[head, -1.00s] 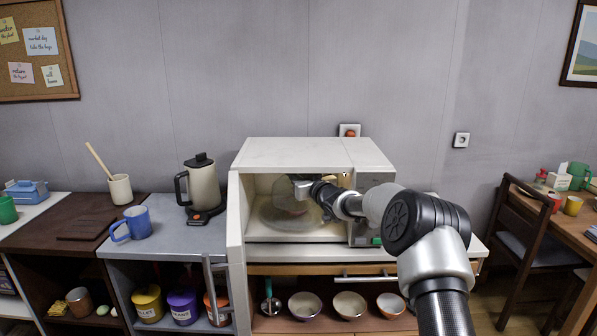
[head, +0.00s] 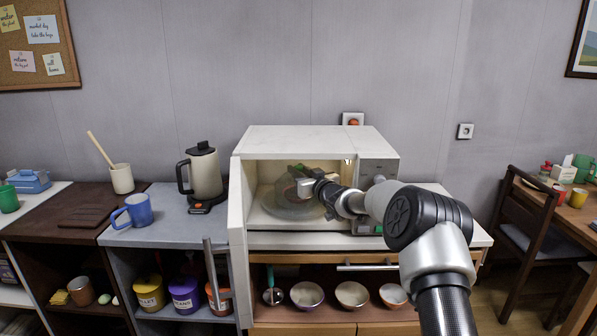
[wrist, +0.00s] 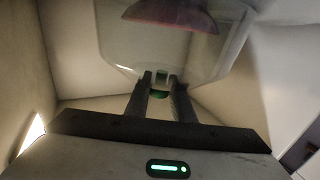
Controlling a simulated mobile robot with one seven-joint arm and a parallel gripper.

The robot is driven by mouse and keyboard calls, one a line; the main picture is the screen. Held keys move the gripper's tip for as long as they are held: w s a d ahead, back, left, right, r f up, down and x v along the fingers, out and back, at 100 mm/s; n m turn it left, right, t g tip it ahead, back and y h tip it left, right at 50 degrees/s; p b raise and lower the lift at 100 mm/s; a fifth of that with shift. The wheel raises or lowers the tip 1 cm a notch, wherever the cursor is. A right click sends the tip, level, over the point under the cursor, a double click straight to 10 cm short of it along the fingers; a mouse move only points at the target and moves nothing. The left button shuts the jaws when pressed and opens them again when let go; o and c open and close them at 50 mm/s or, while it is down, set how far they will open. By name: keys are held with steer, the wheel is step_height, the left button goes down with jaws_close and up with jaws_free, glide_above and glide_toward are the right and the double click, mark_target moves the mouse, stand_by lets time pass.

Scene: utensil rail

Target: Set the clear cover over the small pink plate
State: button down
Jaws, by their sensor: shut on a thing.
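The clear cover (head: 285,207) is a see-through dome inside the open white microwave (head: 315,137). It also fills much of the upper wrist view (wrist: 110,45). My gripper (head: 304,187) is inside the cavity, shut on the cover's green knob (wrist: 160,94), which shows between the fingertips (wrist: 161,77). The small pink plate (wrist: 178,14) appears as a pinkish shape through the clear cover at the top of the wrist view. In the head view it is blurred behind the cover. I cannot tell whether the cover's rim touches the surface under it.
The microwave door (head: 236,210) stands open at the left. The cavity walls are close around my gripper. A kettle (head: 204,175) and blue mug (head: 138,209) stand on the grey counter to the left. Several bowls (head: 307,295) sit on the shelf below.

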steer(key=shift+f, duration=0.35)
steer(key=c, duration=1.4)
jaws_free()
steer(key=shift+c, duration=0.2)
steer(key=shift+r, duration=0.1)
